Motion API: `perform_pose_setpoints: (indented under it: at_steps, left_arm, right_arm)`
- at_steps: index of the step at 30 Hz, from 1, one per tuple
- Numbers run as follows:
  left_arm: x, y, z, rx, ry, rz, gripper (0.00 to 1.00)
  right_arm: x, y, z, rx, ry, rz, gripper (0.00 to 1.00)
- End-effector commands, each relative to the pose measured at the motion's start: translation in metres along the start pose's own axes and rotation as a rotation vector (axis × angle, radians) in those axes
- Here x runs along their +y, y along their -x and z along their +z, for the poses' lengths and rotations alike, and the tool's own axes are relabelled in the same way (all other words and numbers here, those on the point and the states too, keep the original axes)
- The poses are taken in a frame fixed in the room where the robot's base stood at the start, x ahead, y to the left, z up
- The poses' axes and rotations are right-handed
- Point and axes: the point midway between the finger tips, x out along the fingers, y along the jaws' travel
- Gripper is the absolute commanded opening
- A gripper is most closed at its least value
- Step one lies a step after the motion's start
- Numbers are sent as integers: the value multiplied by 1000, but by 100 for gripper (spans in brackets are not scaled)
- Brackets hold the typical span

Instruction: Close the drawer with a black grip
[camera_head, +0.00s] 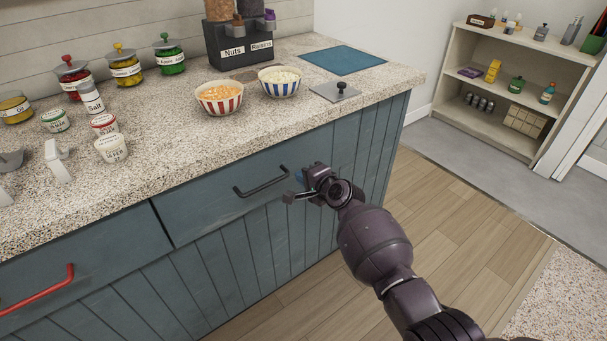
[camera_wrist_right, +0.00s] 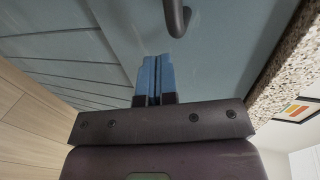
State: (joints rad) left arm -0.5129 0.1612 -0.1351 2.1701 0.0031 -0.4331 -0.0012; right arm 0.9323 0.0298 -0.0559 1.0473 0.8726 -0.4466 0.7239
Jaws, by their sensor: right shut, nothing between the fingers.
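The drawer with the black grip has a blue-green front (camera_head: 205,208) under the speckled counter. It looks about flush with the cabinet, though a small gap is hard to rule out. Its black grip (camera_head: 262,186) is a bar handle, also at the top of the right wrist view (camera_wrist_right: 177,18). My right gripper (camera_head: 298,180) is at the right end of the grip, close to the front. Its blue fingers (camera_wrist_right: 157,75) are shut and empty, pointing at the drawer face beside the grip. Contact cannot be told. My left gripper is not in view.
A drawer with a red grip (camera_head: 38,290) is at the lower left. The counter (camera_head: 185,150) overhangs the drawers and holds jars, two striped bowls (camera_head: 219,98) and a blue mat (camera_head: 342,60). The wooden floor (camera_head: 455,215) is clear; a shelf unit (camera_head: 510,95) stands behind.

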Motion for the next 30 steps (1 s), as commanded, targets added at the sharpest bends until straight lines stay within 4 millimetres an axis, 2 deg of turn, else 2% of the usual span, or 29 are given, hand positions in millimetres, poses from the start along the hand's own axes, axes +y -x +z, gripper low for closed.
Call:
perform_pose_setpoints:
  at_steps: [9,18,24,30]
  left_arm:
    - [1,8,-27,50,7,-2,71]
    - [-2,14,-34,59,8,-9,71]
    - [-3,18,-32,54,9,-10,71]
    - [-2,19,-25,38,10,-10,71]
  right_arm:
    - [-5,45,1,2,3,-3,0]
    - [-2,86,1,1,1,-1,0]
    - [1,99,1,-1,0,2,0]
    - [4,102,2,-2,3,5,0]
